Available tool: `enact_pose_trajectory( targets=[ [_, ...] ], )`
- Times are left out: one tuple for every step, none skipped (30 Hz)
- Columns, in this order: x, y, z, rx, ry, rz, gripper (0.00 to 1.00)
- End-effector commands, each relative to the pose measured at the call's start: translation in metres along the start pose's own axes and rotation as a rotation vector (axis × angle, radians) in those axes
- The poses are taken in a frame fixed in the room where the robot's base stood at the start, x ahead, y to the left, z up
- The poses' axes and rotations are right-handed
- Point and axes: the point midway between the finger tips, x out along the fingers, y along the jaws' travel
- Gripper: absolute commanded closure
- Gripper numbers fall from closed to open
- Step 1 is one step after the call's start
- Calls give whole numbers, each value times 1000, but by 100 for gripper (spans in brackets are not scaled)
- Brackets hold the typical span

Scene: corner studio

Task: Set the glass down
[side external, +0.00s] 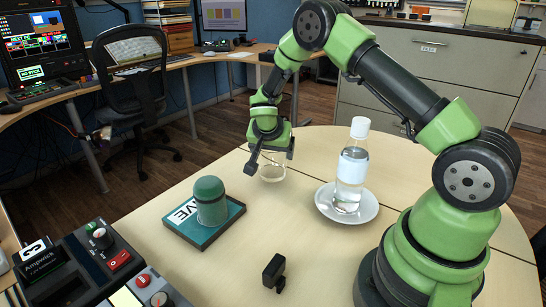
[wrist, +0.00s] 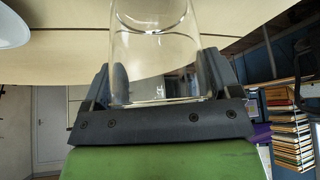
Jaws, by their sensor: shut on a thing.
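The clear glass (side external: 272,170) is at my gripper (side external: 270,157), over the far left part of the round wooden table (side external: 300,240). My gripper is shut on it, with one finger on each side. In the wrist view the glass (wrist: 155,60) stands between the two dark fingers, and its far end runs out of the top of the picture. In the side external view the glass appears upright, low at the tabletop. I cannot tell whether its base touches the table. The fingers hide part of its upper wall.
A clear bottle with a white cap (side external: 350,168) stands on a white saucer (side external: 325,205) to the right. A small black object (side external: 273,271) lies in front. Bare table lies between.

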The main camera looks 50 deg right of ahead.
Motion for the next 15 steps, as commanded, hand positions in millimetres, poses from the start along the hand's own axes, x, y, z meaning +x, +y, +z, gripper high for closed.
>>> enact_pose_trajectory(
  targets=[
    [8,0,4,-2,-1,1,49],
    [11,0,6,-1,0,1,49],
    [14,0,8,0,-1,1,49],
    [16,0,9,-1,0,0,49],
    [17,0,9,0,0,-1,49],
    [17,0,10,1,0,-1,49],
    [17,0,10,1,0,-2,49],
    [17,0,9,2,1,-2,49],
    [17,0,9,2,1,-2,49],
    [17,0,9,1,1,-2,49],
    [17,0,9,1,1,-2,49],
    [17,0,9,1,1,-2,49],
    [17,0,9,1,1,-1,49],
    [18,0,10,1,0,-1,49],
    [19,0,10,1,0,-1,49]
  ],
)
